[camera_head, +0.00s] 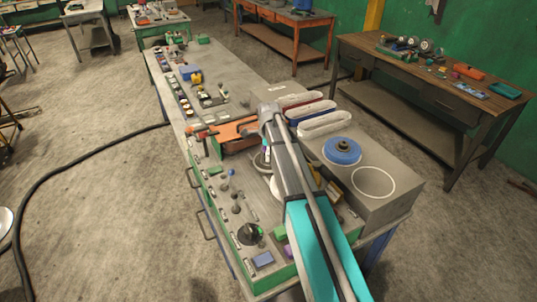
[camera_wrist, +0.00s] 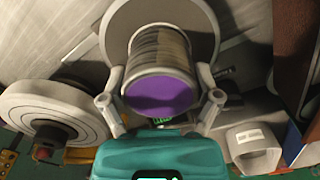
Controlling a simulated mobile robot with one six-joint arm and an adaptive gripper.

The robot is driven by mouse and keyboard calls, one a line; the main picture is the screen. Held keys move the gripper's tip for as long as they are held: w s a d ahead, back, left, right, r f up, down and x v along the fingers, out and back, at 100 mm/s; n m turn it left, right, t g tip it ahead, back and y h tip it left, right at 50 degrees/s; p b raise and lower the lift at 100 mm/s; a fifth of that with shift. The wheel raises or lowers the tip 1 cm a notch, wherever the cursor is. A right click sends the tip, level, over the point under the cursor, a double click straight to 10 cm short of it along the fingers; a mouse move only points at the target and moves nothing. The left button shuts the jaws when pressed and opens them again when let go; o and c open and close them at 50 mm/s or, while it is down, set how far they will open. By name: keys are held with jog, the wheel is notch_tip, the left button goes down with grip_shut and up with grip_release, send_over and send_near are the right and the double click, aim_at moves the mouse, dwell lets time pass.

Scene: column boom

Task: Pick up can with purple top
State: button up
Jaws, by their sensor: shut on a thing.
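The can with the purple top (camera_wrist: 160,92) is in the middle of the wrist view, its purple end facing the camera. Its ribbed grey side runs up to a round grey disc (camera_wrist: 198,20) behind it. My gripper (camera_wrist: 160,99) is shut on the can, one finger on each side of the purple end. I cannot tell whether the can still touches the disc. In the head view my arm reaches over the long workbench (camera_head: 250,90). It hides the can and my gripper's fingers there.
In the wrist view a pale round plate (camera_wrist: 45,105) is close on the left and a white hollow block (camera_wrist: 252,147) on the right. In the head view a blue disc (camera_head: 342,151) sits beside a white ring marking (camera_head: 373,182). A brown desk (camera_head: 405,65) stands right.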

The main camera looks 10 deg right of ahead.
jog(key=shift+r, duration=0.2)
notch_tip(320, 180, up, 2)
jog(key=shift+r+p, duration=0.1)
jog(key=shift+p, duration=1.15)
jog(key=s+r+p, duration=1)
jog(key=s, duration=0.4)
jog(key=shift+a+r, duration=0.2)
